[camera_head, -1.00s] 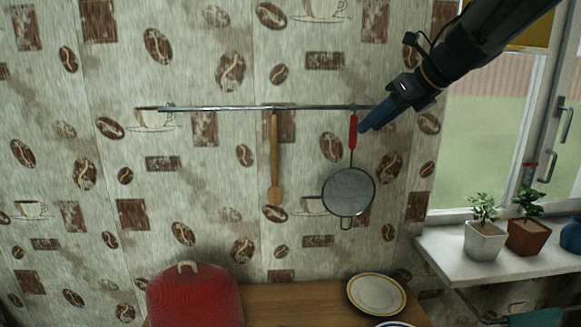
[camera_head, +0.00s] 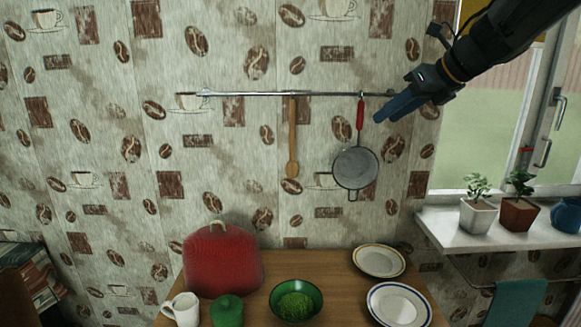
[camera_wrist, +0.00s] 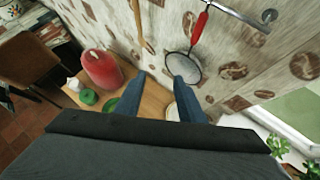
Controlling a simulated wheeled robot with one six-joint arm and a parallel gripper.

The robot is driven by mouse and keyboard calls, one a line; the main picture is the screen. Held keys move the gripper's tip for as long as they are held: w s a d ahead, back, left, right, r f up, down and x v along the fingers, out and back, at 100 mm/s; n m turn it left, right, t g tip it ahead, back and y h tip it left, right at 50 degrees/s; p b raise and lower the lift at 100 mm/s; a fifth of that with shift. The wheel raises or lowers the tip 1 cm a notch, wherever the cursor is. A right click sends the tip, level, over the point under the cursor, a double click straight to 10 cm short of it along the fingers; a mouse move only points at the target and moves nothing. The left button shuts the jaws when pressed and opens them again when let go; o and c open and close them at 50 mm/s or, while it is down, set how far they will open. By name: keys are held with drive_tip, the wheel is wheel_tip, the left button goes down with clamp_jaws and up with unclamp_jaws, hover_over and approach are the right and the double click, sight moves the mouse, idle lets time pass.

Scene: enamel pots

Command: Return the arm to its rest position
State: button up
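My gripper (camera_head: 388,112) is at the upper right in the head view, in front of the wall and just right of the hanging strainer's red handle. In the wrist view my gripper (camera_wrist: 158,92) shows two blue fingers spread apart with nothing between them. The strainer (camera_head: 355,168) hangs from the metal rail (camera_head: 250,94) by its red handle. It also shows in the wrist view (camera_wrist: 183,68) beyond the fingers.
A wooden spoon (camera_head: 292,140) hangs on the rail. Below, the table holds a red pot-like object (camera_head: 222,262), a green bowl (camera_head: 296,312), a white mug (camera_head: 184,310) and plates (camera_head: 398,305). Potted plants (camera_head: 475,215) stand on the windowsill at right.

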drive_tip(key=w+f+m+t+h, duration=0.35)
drive_tip(key=f+m, duration=0.25)
drive_tip(key=m, duration=1)
drive_tip(key=s+d+f+m+g+h, duration=0.1)
drive_tip(key=s+f+m, duration=0.1)
drive_tip(key=f+m, duration=0.4)
drive_tip(key=s+d+f+m+g+h, duration=0.1)
drive_tip(key=s+f+m+h, duration=0.15)
drive_tip(key=f+m, duration=0.25)
drive_tip(key=s+a+f+m+g, duration=0.3)
drive_tip(key=s+f+m, duration=0.4)
drive_tip(key=s, duration=0.5)
drive_tip(key=s+a+f+m+g+y, duration=0.1)
drive_tip(key=s+a+f+m+g, duration=0.2)
drive_tip(key=s+f+m+g, duration=0.2)
drive_tip(key=s+f+m, duration=0.3)
drive_tip(key=s+f, duration=0.2)
drive_tip(key=s, duration=0.1)
drive_tip(key=shift+s+a+f+g, duration=0.15)
drive_tip(key=shift+s+f+g, duration=0.05)
drive_tip(key=shift+s+g, duration=0.15)
